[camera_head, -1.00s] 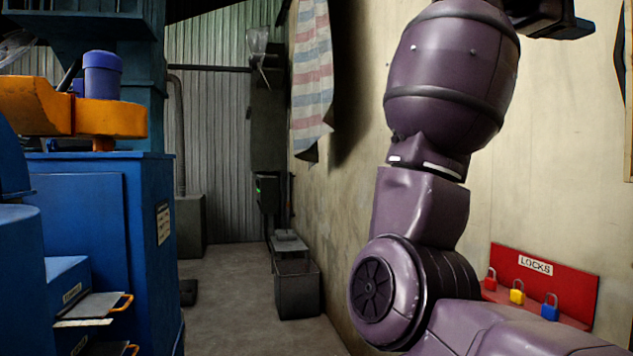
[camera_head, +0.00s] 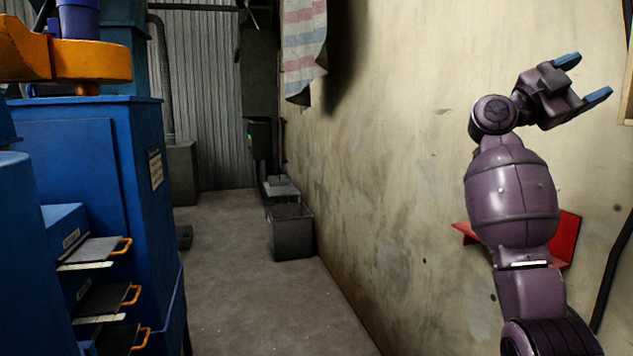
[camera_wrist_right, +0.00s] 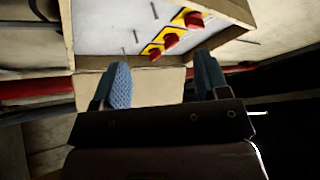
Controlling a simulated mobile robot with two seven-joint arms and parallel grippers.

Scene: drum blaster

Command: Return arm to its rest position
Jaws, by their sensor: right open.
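My right arm (camera_head: 512,195) is purple and stands raised on the right side of the head view, in front of the plaster wall. Its gripper (camera_head: 590,78) is at the top, tilted toward the upper right, with its two blue-tipped fingers apart and nothing between them. In the right wrist view the gripper (camera_wrist_right: 163,85) also shows open and empty. Beyond its fingers is a box-like panel (camera_wrist_right: 130,30) with red and yellow switches (camera_wrist_right: 170,40). My left gripper is not in view.
A blue machine (camera_head: 75,160) with open drawers (camera_head: 100,250) stands at the left. A red lock board (camera_head: 565,238) is partly hidden behind my arm. A dark bin (camera_head: 290,235) stands by the wall.

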